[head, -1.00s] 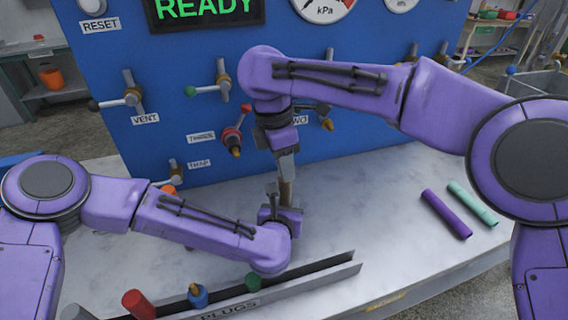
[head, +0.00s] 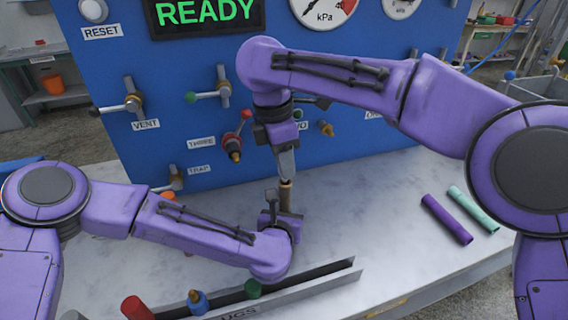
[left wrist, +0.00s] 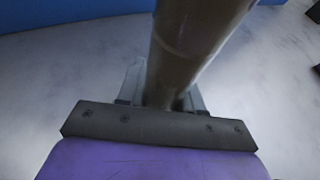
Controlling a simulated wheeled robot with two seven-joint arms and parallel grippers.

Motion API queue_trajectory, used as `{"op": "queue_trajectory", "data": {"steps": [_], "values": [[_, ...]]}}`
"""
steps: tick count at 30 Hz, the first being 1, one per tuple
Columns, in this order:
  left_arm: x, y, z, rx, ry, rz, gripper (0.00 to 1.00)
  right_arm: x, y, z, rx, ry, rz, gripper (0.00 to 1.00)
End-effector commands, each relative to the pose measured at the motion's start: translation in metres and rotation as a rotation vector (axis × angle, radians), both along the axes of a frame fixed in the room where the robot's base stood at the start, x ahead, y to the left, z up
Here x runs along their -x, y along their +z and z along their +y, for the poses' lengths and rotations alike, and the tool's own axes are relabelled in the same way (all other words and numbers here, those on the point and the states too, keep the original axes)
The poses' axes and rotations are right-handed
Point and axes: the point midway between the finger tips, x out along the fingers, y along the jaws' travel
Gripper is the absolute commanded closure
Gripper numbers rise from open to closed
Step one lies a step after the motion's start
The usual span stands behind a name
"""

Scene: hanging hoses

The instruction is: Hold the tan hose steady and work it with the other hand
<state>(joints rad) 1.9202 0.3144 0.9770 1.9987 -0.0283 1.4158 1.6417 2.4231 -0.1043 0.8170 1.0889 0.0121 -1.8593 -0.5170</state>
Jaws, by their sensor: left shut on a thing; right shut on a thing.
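The tan hose (head: 286,196) shows as a short upright piece between my two grippers, above the pale bench in the head view. My right gripper (head: 287,172) points down from above and is shut on its upper part. My left gripper (head: 284,209) is shut on it just below, mostly hidden by my left wrist. In the left wrist view the hose (left wrist: 190,48) looks brown-grey and rises from between the left fingers (left wrist: 162,100). The hose ends are hidden by the grippers and wrists.
The blue panel (head: 350,135) with valves stands behind. A purple hose (head: 446,219) and a mint hose (head: 473,209) lie on the bench (head: 385,255) at the right. A plug tray (head: 320,284) with red, blue and green plugs lies in front. The bench between is clear.

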Motion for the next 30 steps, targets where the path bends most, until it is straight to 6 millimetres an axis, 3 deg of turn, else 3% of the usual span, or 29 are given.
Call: {"op": "queue_trajectory", "data": {"steps": [18,30], "values": [[0.0,0.0,0.0,0.0,0.0,0.0,0.96,0.0,0.029,0.0,0.0,-0.001,-0.001,1.0],[0.0,0.0,0.0,0.0,0.0,0.0,0.96,0.0,0.032,0.0,-0.001,-0.001,-0.001,1.0]]}}
